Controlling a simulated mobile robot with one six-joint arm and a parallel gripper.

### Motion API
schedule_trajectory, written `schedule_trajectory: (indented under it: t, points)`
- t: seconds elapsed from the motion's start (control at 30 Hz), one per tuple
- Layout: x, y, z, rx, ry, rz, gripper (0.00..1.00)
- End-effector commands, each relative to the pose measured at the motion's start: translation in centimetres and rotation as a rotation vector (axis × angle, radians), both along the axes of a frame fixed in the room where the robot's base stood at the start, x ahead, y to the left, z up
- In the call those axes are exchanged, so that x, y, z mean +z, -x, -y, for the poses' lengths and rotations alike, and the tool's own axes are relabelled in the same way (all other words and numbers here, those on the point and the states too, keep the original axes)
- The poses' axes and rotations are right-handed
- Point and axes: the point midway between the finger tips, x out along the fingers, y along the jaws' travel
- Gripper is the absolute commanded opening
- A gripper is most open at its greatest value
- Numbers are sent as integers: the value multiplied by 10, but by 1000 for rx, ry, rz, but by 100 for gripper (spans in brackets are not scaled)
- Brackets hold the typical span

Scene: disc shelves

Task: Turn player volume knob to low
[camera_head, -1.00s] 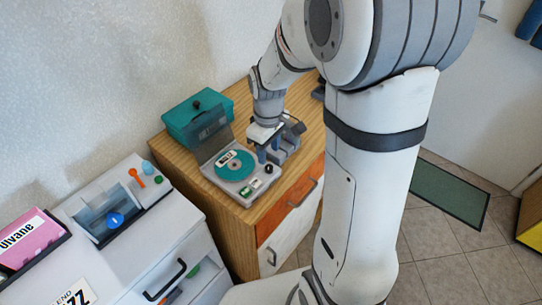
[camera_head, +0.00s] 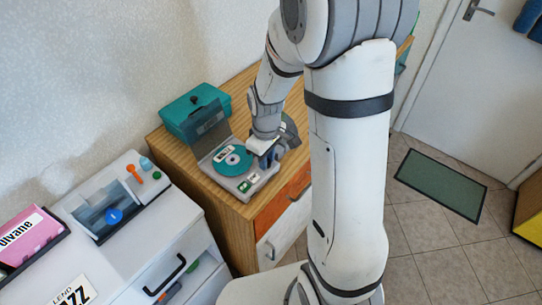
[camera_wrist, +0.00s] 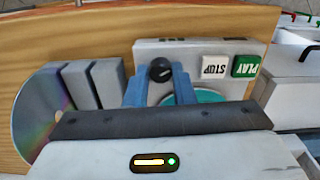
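The player (camera_head: 226,181) is a grey box with a raised clear lid and a teal disc (camera_head: 232,160) in it, on the wooden cabinet. In the wrist view its black round volume knob (camera_wrist: 160,70) has a small light mark toward its lower right. A white STOP button (camera_wrist: 214,68) and a green PLAY button (camera_wrist: 245,66) are to its right. My gripper (camera_head: 265,158) is at the player's right side. In the wrist view my gripper's blue fingers (camera_wrist: 160,82) stand on both sides of the knob and appear to touch it. The head view hides the knob.
A teal box (camera_head: 195,113) stands behind the player. Grey upright blocks (camera_wrist: 80,85) and a shiny disc (camera_wrist: 40,112) are close left of my fingers in the wrist view. A white cabinet (camera_head: 140,235) stands at the left. Open floor lies at the right.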

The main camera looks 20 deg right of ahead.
Motion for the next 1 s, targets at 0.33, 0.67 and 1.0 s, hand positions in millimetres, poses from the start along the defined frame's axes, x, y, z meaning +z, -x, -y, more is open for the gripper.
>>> schedule_trajectory:
  t: [0.33, 0.67, 1.0]
  points:
    - [0, 0, 0, -4, 0, 1, 0]
    - [-1, -1, 0, -247, 1, 4, 0]
    - [1, -1, 0, -328, 0, 3, 0]
